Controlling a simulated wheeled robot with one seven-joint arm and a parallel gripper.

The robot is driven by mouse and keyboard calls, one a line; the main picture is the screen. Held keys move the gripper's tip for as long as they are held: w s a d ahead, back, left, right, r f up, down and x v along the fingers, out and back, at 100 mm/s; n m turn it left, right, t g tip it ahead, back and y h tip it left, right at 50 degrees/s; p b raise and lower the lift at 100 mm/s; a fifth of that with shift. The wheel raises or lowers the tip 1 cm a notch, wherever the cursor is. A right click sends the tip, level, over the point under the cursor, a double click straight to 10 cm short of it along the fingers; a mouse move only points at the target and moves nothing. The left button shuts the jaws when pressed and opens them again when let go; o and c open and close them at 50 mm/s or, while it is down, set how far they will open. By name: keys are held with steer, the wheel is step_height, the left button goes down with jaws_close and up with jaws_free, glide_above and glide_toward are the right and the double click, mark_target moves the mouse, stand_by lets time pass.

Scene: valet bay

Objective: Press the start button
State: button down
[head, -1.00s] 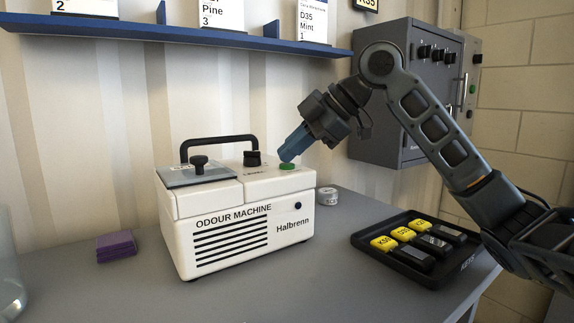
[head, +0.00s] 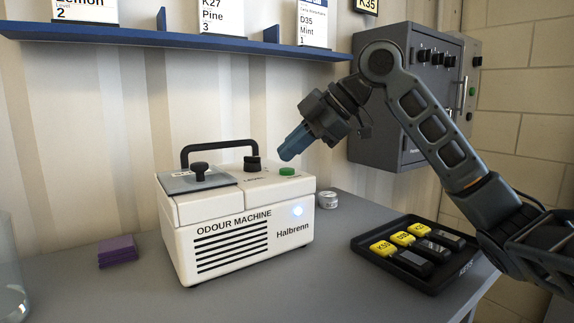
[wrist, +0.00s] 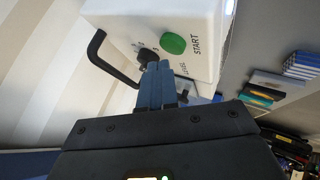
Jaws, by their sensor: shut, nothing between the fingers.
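The white odour machine (head: 215,259) stands on the grey bench, with a black carry handle, a black knob (head: 252,164) and a lidded hatch (head: 198,178) on top. The green start button (head: 287,171) is at the top right of the machine. It also shows in the wrist view (wrist: 173,43), beside the word START. My gripper (head: 284,155) is shut and empty, its blue fingertips just above the button with a small gap. A lamp (head: 297,211) on the machine's front glows bluish white.
A black tray (head: 364,254) with yellow-tagged keys lies right of the machine, under my arm. A small tin (head: 327,199) stands close to the machine's right side. Purple pads (head: 117,250) lie left. A blue shelf (head: 180,39) and a grey key cabinet (head: 405,95) are behind.

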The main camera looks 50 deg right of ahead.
mark_target(292, 170)
steer(key=shift+r, duration=0.1)
steer(key=shift+r+p, duration=2)
steer(key=shift+r, duration=0.45)
